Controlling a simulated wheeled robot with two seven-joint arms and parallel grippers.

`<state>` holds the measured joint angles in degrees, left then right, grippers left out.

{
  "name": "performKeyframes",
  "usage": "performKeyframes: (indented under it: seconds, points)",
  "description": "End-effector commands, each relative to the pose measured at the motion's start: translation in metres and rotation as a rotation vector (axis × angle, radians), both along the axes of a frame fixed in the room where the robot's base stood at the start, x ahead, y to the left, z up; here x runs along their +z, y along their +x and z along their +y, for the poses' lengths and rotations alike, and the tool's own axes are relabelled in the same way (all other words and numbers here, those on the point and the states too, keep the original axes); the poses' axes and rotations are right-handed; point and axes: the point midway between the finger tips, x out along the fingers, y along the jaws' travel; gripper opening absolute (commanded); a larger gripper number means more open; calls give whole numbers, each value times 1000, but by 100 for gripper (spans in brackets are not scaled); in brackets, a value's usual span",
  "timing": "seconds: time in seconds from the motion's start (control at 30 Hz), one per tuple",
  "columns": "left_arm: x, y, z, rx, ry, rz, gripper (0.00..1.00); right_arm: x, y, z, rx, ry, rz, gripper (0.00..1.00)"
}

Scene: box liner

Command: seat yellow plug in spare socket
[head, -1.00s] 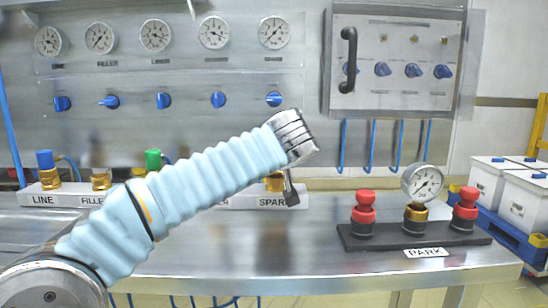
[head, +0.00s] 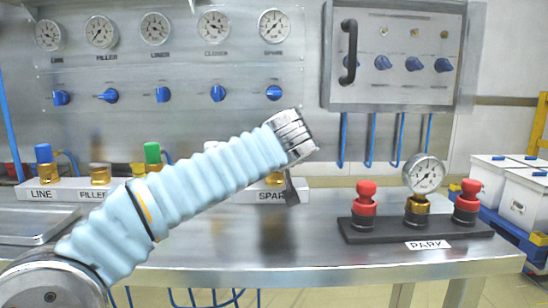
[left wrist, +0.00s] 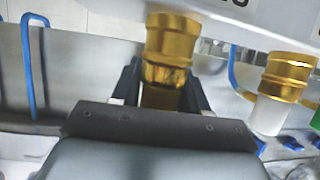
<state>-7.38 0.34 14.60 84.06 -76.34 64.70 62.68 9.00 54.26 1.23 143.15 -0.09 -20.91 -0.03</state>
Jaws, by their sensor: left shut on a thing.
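My left gripper (head: 290,188) is at the spare socket (head: 274,180), above the SPARE label; the arm hides much of it. In the left wrist view, the gripper (left wrist: 162,76) is shut, its dark fingers on both sides of a shaded yellow-brown piece (left wrist: 160,98), which appears to be the yellow plug. That piece is in line with the brass spare socket (left wrist: 170,38) and seems to meet it. I cannot tell how deep it sits. My right gripper is not in view.
A neighbouring brass socket (left wrist: 287,76) holds a white plug (left wrist: 267,115). Blue (head: 44,153) and green (head: 152,153) plugs stand further left along the rail. The PARK block (head: 375,228) with red caps and a gauge is at the right. The table front (head: 300,255) is clear.

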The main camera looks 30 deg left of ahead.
Motion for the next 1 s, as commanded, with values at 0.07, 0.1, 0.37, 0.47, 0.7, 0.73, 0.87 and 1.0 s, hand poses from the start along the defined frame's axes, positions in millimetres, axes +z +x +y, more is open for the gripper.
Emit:
performKeyframes:
  seconds: [0.07, 0.1, 0.37, 0.47, 0.7, 0.73, 0.87, 1.0]
  points:
    - [-1, 0, 0, 0, 0, 0, 47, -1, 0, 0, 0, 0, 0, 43]
    - [0, 0, 0, 0, 0, 0, 53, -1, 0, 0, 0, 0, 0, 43]
    - [0, 0, 0, 0, 0, 0, 74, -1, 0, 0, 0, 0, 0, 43]
    - [-1, 0, 0, 0, 0, 0, 74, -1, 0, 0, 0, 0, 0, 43]
    - [4, -10, -7, -1, 0, -3, 74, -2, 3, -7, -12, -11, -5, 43]
    - [7, -14, -11, -2, 0, -3, 74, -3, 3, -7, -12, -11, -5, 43]
    - [19, -38, -29, -3, -1, -4, 74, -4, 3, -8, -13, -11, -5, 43]
    - [33, -65, -48, -2, 0, -3, 74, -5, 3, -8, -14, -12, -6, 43]
